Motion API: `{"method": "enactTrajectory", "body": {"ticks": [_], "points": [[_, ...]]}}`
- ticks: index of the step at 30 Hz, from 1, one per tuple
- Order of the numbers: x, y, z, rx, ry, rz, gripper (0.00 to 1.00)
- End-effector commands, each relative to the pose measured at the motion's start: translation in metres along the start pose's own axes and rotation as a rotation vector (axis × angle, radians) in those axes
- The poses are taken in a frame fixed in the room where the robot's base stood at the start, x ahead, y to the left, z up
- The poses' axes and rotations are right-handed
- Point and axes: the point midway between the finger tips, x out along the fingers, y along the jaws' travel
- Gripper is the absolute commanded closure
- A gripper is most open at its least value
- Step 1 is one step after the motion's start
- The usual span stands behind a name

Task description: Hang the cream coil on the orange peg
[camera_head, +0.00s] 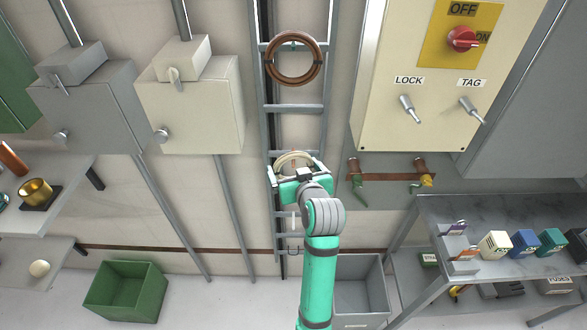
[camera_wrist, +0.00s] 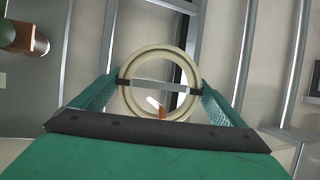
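The cream coil (camera_wrist: 128,97) is a pale ring held between the two fingers of my gripper (camera_wrist: 159,86), which press its outer rim from both sides. In the head view the coil (camera_head: 283,160) shows as an arc above my gripper (camera_head: 299,172), in front of the ladder rack; my wrist hides its lower part. An orange piece with a white piece beside it, seemingly the orange peg (camera_wrist: 162,113), shows through the ring's opening in the wrist view. I cannot tell whether it passes into the ring or lies behind it.
A brown coil (camera_head: 268,61) hangs higher on the ladder rack (camera_head: 295,108). A copper bar (camera_head: 392,177) with clamps is right of my gripper. Below are a grey bin (camera_head: 361,291) and a green bin (camera_head: 125,291). A shelf (camera_head: 430,208) with boxes stands at right.

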Motion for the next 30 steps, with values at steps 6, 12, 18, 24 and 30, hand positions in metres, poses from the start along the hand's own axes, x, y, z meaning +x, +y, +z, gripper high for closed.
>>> {"method": "enactTrajectory", "body": {"ticks": [6,12,18,24,30], "points": [[-0.026,0.001,-0.002,-0.002,0.006,0.002,0.00],[-0.068,0.002,-0.001,0.000,0.007,0.006,0.00],[-0.098,0.001,-0.001,0.000,0.006,0.005,0.00],[-0.112,0.000,-0.001,0.000,0.006,0.004,0.00],[-0.113,-0.002,0.000,0.001,0.005,0.002,0.00]]}}
